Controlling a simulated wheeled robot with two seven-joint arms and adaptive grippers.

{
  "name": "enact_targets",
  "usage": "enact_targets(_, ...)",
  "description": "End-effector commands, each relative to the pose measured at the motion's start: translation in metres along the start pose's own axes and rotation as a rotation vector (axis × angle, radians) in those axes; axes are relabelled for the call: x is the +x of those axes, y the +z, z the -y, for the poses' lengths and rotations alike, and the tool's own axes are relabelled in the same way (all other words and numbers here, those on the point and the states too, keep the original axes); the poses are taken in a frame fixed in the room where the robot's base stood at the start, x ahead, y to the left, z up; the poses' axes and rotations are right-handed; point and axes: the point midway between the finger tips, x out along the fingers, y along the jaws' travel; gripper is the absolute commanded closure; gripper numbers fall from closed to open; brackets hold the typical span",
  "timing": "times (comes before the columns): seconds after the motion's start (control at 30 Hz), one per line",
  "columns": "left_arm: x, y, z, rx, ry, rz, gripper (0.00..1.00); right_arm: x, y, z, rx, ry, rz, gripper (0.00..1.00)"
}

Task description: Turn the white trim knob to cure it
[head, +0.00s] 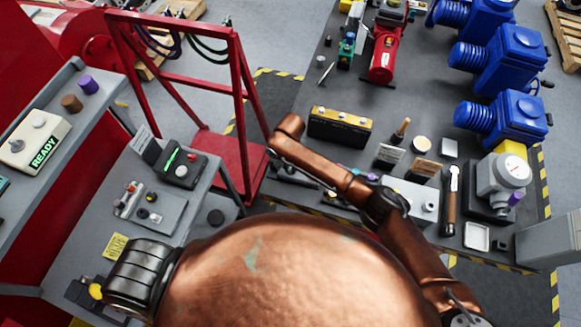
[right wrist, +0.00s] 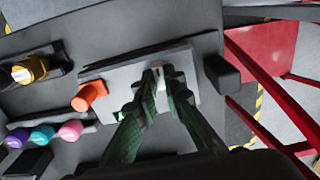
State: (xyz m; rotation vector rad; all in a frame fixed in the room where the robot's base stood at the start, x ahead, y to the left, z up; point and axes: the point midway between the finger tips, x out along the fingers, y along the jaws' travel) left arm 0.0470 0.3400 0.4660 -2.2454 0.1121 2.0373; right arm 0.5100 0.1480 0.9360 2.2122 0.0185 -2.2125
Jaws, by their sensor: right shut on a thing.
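The white trim knob (right wrist: 157,67) shows in the right wrist view near the top of a light grey plate. My right gripper (right wrist: 164,80) has its two dark green fingers close together on the knob, one on each side. The fingers hide much of the knob and part of the plate (right wrist: 100,74). In the head view my copper right arm passes over this part of the bench and hides the knob. No fingers of my left gripper show in either view.
An orange knob (right wrist: 90,96) stands beside the plate's left end. Pink (right wrist: 71,130), teal (right wrist: 42,134) and purple (right wrist: 17,138) pieces lie farther left. A dark block (right wrist: 221,75) stands just right of the plate. A red frame (head: 240,150) stands beside the bench.

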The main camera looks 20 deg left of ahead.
Motion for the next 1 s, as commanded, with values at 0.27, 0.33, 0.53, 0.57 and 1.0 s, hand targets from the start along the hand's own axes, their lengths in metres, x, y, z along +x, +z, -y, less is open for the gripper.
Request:
enact_targets(0.27, 0.0, 0.001, 0.0, 0.0, 0.0, 0.001, 1.0, 0.0, 0.0, 0.0, 0.0, -0.001, 0.0, 1.0)
enact_targets(0.33, 0.0, 0.001, 0.0, 0.0, 0.0, 0.001, 1.0, 0.0, 0.0, 0.0, 0.0, -0.001, 0.0, 1.0)
enact_targets(0.53, -0.003, 0.0, 0.0, 0.0, 0.0, 0.001, 1.0, -0.001, 0.0, 0.0, -0.027, -0.001, 0.0, 1.0)
enact_targets(0.57, -0.004, 0.0, 0.0, 0.0, 0.0, 0.001, 1.0, -0.001, 0.0, 0.0, -0.038, 0.0, 0.001, 1.0)
enact_targets(1.0, -0.026, -0.004, 0.001, 0.0, 0.0, -0.003, 1.0, -0.002, 0.001, 0.0, -0.344, 0.0, 0.001, 1.0)
